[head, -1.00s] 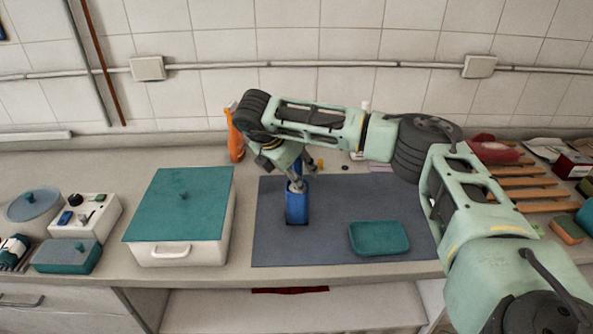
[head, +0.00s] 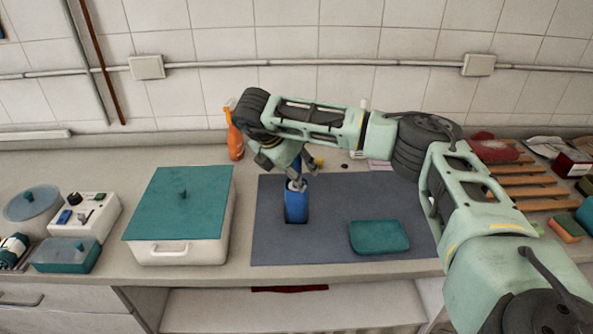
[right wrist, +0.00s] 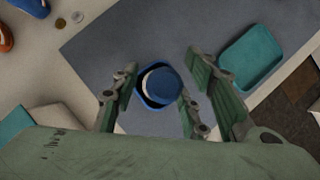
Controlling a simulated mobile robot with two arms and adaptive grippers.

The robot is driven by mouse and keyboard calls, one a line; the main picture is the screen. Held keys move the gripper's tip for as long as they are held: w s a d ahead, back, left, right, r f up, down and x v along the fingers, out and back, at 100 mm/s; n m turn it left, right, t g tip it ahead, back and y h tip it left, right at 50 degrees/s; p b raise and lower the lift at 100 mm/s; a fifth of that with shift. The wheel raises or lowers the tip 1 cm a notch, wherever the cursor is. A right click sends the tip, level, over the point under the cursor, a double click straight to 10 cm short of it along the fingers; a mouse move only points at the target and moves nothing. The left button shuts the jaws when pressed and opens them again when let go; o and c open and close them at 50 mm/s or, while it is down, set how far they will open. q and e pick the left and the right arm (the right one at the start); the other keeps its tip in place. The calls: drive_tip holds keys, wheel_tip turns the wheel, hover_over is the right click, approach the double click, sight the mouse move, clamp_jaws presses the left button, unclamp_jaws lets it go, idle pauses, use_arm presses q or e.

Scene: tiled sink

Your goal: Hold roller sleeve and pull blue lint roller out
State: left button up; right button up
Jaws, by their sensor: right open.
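The blue lint roller (right wrist: 161,82) shows from above in the right wrist view as a round blue end inside the blue roller sleeve (right wrist: 140,95), with a pale crescent between them. In the head view the upright blue sleeve (head: 296,213) stands on the grey mat, its top partly hidden by my gripper. My right gripper (head: 297,181) points down at it. In the right wrist view, the fingers of my right gripper (right wrist: 160,92) are spread on either side of the roller, with nothing clearly held. My left gripper is not in view.
The grey mat (head: 345,200) has clear room right of the sleeve. A teal tray (head: 378,237) lies on it. A white box with a teal lid (head: 180,205) stands to the left. An orange bottle (head: 235,143) stands behind. Wooden slats (head: 525,184) lie at the right.

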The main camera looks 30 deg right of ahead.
drive_tip(key=v, duration=1.2)
